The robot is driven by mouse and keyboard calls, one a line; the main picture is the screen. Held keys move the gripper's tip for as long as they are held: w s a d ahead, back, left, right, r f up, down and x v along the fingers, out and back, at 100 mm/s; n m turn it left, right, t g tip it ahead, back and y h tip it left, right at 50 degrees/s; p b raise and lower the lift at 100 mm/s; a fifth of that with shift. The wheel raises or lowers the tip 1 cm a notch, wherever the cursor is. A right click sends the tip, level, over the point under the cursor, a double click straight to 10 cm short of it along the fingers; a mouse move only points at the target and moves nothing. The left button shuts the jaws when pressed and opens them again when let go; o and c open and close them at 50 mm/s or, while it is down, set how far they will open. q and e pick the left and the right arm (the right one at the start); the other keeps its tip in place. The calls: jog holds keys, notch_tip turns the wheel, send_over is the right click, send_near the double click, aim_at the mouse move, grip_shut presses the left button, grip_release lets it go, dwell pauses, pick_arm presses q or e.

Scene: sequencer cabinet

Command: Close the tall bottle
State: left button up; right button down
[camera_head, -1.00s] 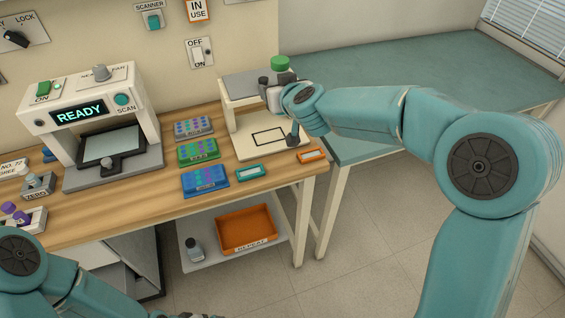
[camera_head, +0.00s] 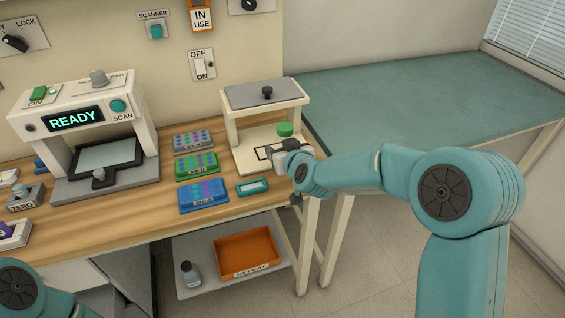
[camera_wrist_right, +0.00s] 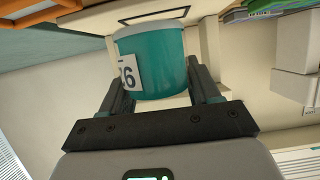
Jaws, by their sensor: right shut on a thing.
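My right gripper (camera_wrist_right: 160,95) is shut on a green cylinder (camera_wrist_right: 155,60) with a white number label and a pale rim. A small grey bottle (camera_head: 190,273) with a dark top stands upright on the lower shelf. My left gripper is out of view.
The white stand (camera_head: 235,125) has a raised grey top with a black knob (camera_head: 267,92). Grey, green and blue racks (camera_head: 204,194) and a teal frame (camera_head: 252,187) lie left of it. The scanner (camera_head: 75,119) stands further left. An orange tray (camera_head: 246,255) is on the lower shelf.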

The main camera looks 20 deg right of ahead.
notch_tip(320, 180, down, 4)
jog(key=shift+f+b, duration=0.15)
jog(key=shift+b, duration=0.15)
jog(key=shift+f, duration=0.2)
jog(key=shift+c, duration=1.2)
grip_release()
jog(key=shift+r, duration=0.1)
